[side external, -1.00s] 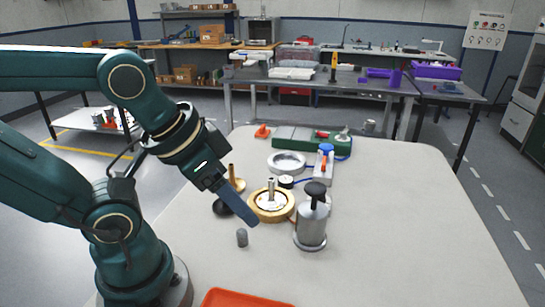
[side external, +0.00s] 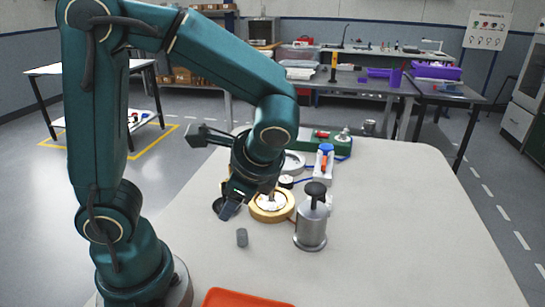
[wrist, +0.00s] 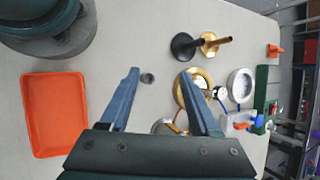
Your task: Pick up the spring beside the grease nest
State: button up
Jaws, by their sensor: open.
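A small grey cylinder, which looks like the spring (side external: 242,237), stands on the table in front of the brass ring. In the wrist view the spring (wrist: 147,78) shows between my finger tips, closer to the left one. My gripper (side external: 229,211) is tilted down above and behind it, apart from it.
A grey pot with a black knob (side external: 311,226) stands right of the spring. An orange tray (side external: 243,299) lies at the front edge. A black round base (wrist: 183,46) and a brass post (wrist: 215,42) stand nearby. The table's right side is clear.

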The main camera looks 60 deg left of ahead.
aim_at(244, 237)
jog(key=f+m+y, duration=0.1)
jog(key=m, duration=0.1)
jog(key=w+f+m+y, duration=0.1)
jog(key=f+y, duration=0.1)
jog(key=w+f+m+y, duration=0.1)
jog(key=f+m, duration=0.1)
jog(key=shift+w+d+m, duration=0.25)
jog(key=shift+d+m, duration=0.05)
jog(key=shift+d, duration=0.1)
jog(key=f+m, duration=0.1)
jog(key=f+m+y, duration=0.1)
jog(key=f, duration=0.1)
jog(key=d+f+m+t+y, duration=0.1)
jog(key=shift+s+f+m, duration=0.25)
jog(key=shift+m, duration=0.05)
jog(key=shift+s+f+m+y, duration=0.3)
jog(key=shift+f+y, duration=0.05)
jog(key=shift+y, duration=0.05)
jog(key=shift+t, duration=0.3)
jog(key=shift+x, duration=2.4)
grip_shut()
